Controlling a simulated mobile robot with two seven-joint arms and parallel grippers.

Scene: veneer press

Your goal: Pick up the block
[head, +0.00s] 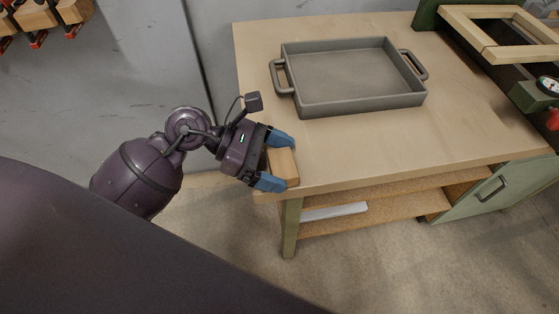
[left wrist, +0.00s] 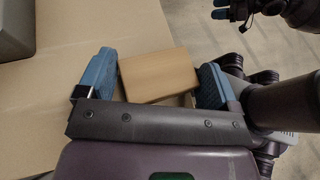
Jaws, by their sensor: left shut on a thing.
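The block (head: 283,166) is a light brown wooden cuboid at the near left corner of the workbench. My left gripper (head: 279,163) is shut on it, with one blue finger at each end. In the left wrist view the block (left wrist: 158,74) lies between the blue fingers of my left gripper (left wrist: 158,80). Whether the block rests on the bench or is just clear of it, I cannot tell. My right gripper (left wrist: 228,10) shows only at the top right of the left wrist view, apart from the block; its finger gap is unclear.
The wooden workbench top (head: 345,145) is clear in front of a grey two-handled tray (head: 350,75), whose corner also shows in the left wrist view (left wrist: 15,25). A wooden frame (head: 490,50) stands at the back right. A shelf (head: 390,208) lies below the top.

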